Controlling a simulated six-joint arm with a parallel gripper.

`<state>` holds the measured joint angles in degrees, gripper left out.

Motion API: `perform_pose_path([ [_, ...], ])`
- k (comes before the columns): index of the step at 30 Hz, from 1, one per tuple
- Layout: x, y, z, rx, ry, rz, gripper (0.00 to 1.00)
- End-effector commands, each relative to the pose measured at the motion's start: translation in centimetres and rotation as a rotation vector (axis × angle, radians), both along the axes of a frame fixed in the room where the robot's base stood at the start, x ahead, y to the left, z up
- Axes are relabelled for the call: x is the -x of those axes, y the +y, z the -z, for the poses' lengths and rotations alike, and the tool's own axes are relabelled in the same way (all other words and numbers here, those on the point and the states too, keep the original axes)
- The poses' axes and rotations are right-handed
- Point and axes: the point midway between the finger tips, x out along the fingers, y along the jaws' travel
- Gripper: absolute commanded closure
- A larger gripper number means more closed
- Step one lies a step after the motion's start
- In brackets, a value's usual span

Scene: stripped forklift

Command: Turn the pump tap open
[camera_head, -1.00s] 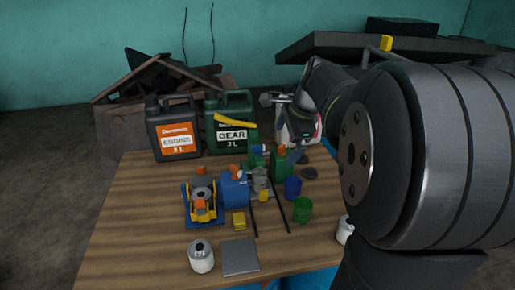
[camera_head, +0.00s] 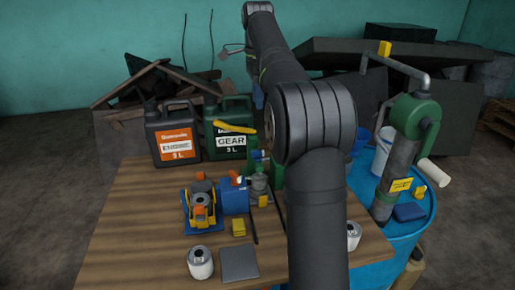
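The green hand pump (camera_head: 414,117) stands upright on a blue drum (camera_head: 385,255) at the right. Its grey outlet pipe (camera_head: 405,67) reaches left from the pump top and bends down at its end. A small yellow block (camera_head: 384,48), which looks like the tap, sits on top of this pipe. My arm rises through the middle of the picture, and its forearm points up and away to the far left of the pump. My gripper is mostly hidden behind the forearm; only small thin grey parts show near it. It is well apart from the tap, and its fingers cannot be made out.
A white bucket (camera_head: 382,157) stands behind the pump. A wooden table (camera_head: 130,235) at the left holds an orange-labelled can (camera_head: 173,133), a green gear-oil can (camera_head: 229,132), small bottles and tins. A dark slab (camera_head: 340,52) lies behind the pipe. A white pump handle (camera_head: 433,172) juts right.

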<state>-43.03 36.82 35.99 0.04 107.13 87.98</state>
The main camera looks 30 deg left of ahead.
Motion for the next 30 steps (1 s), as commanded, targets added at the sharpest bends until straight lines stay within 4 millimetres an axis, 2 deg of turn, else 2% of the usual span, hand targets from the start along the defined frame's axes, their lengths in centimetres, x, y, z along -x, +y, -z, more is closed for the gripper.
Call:
perform_pose_path([
  [4,0.0,0.1,0.8,0.004,0.001,0.002,0.67],
  [8,0.1,0.0,2.6,0.004,0.003,0.001,0.67],
  [24,0.1,0.0,14.0,0.004,0.003,0.001,0.67],
  [30,0.0,0.0,16.5,0.003,0.001,0.001,0.67],
])
